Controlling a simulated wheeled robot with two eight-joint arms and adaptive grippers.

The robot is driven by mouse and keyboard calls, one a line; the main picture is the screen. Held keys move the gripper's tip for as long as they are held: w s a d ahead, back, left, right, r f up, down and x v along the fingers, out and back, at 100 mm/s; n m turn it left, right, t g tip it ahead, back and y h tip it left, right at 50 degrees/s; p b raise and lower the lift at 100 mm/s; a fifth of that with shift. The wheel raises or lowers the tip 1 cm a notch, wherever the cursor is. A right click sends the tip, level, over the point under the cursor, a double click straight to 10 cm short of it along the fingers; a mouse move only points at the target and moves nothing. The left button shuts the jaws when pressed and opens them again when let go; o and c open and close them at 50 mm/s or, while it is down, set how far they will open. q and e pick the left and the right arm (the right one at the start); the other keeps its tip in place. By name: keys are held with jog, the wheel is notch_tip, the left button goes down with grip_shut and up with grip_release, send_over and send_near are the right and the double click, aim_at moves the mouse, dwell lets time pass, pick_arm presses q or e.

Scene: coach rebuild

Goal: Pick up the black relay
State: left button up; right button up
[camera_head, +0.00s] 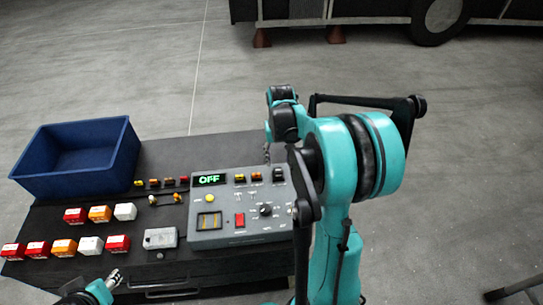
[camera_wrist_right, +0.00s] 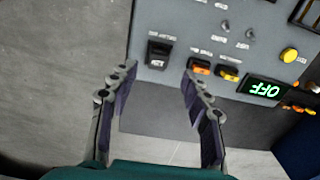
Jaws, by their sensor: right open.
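In the head view my right arm hides most of that gripper. My left gripper (camera_head: 113,277) shows only partly at the bottom left; its opening is unclear.
The panel has a lit OFF display (camera_head: 209,180), knobs and a red switch. Several red, orange and white blocks (camera_head: 64,247) and a blue bin (camera_head: 122,160) stand to the left on the dark bench. A vehicle (camera_head: 380,10) stands at the back; the floor between is clear.

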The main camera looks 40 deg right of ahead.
aim_at(278, 170)
jog(key=f, duration=0.2)
jog(key=f+b, duration=0.1)
jog(key=f, duration=0.4)
jog(key=shift+w+d+b, duration=0.35)
jog(key=shift+b, duration=0.05)
jog(key=shift+f, duration=0.45)
grip_shut()
